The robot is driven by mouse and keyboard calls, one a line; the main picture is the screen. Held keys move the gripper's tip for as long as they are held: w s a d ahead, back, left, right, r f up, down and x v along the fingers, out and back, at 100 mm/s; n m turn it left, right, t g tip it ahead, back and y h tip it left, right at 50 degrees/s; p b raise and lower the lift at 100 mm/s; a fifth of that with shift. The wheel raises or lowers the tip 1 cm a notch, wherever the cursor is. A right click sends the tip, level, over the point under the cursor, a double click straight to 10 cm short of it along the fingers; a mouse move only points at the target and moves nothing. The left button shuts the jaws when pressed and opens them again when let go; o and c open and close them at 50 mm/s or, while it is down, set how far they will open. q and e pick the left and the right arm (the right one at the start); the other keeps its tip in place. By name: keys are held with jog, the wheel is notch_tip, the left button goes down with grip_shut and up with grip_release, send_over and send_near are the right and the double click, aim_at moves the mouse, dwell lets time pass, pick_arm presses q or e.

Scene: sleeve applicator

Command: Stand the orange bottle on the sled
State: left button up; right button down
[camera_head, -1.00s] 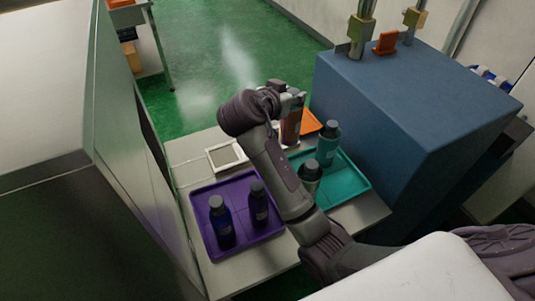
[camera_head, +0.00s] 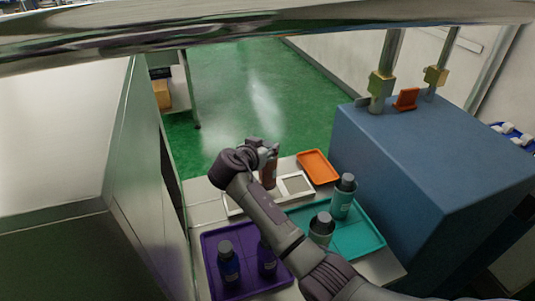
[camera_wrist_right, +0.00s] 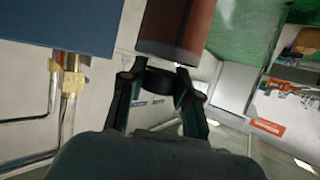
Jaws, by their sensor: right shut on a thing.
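The orange bottle (camera_head: 269,177), reddish brown in this light, is in my right gripper (camera_head: 268,152). It hangs roughly upright in the head view, in front of a flat white frame with grey panels (camera_head: 296,184), which may be the sled. I cannot tell whether its base touches the frame. In the right wrist view the bottle body (camera_wrist_right: 176,28) shows beyond the fingers, and my right gripper (camera_wrist_right: 160,85) is shut around its dark cap. My right forearm hides part of the white frame. My left gripper is not in view.
An empty orange tray (camera_head: 318,167) lies behind. A large blue box (camera_head: 420,150) with posts stands right; a grey cabinet (camera_head: 70,220) stands left.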

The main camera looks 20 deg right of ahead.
aim_at(268, 166)
notch_tip(268, 166, down, 2)
jog(key=shift+d+f+p, duration=0.1)
jog(key=shift+f+p, duration=0.1)
jog(key=shift+p, duration=0.25)
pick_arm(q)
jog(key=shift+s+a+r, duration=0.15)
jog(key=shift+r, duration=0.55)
pick_arm(e)
jog(key=shift+f, duration=0.4)
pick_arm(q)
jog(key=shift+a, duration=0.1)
pick_arm(e)
jog(key=shift+f, duration=0.15)
jog(key=c, duration=0.8)
grip_release()
jog(key=shift+s, duration=0.1)
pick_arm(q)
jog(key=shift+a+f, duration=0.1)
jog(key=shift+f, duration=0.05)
